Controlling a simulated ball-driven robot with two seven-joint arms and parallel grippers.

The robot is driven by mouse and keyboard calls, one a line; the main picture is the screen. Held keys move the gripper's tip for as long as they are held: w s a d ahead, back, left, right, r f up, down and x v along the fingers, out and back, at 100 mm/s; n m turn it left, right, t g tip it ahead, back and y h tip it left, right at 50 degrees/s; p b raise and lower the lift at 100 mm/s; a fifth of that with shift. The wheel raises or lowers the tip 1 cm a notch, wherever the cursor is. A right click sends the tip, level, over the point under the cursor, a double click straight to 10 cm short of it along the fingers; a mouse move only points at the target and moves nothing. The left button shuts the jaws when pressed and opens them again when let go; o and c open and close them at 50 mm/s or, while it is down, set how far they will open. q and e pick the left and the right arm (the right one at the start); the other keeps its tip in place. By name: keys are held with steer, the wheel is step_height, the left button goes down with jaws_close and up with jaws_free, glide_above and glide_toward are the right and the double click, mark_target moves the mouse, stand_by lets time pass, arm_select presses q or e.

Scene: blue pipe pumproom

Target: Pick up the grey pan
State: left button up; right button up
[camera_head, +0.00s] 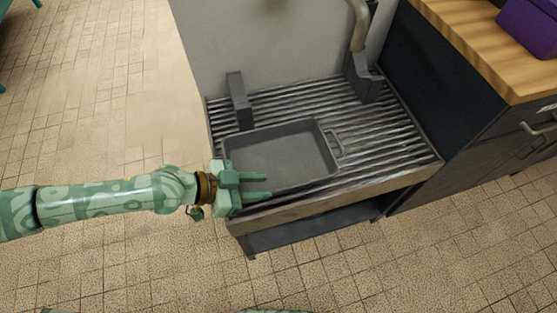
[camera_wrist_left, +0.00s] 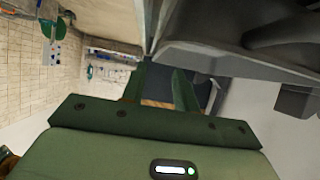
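The grey pan (camera_head: 280,152) is a shallow rectangular tray with a loop handle (camera_head: 335,143) on its right side. It lies flat and looks empty on a slatted metal rack (camera_head: 395,150). My left gripper (camera_head: 269,186) reaches in from the left over the pan's near left part and hides that corner. Its two fingers point right and stand apart. In the left wrist view the fingers (camera_wrist_left: 158,80) are also apart, with no object seen between them. Grey surfaces, probably the pan and rack, fill the upper right there. Contact with the pan cannot be told. My right gripper is not in view.
Two dark upright brackets (camera_head: 238,98) (camera_head: 362,80) stand at the rack's back, before a grey wall. A dark cabinet with a wooden top (camera_head: 490,45) stands close on the right, carrying a purple box (camera_head: 529,27). The tiled floor (camera_head: 90,110) is clear at left.

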arm_select(q)
steer(key=x, duration=0.7)
steer(key=shift+s+d, duration=0.1)
steer(key=shift+r, duration=0.1)
jaws_close()
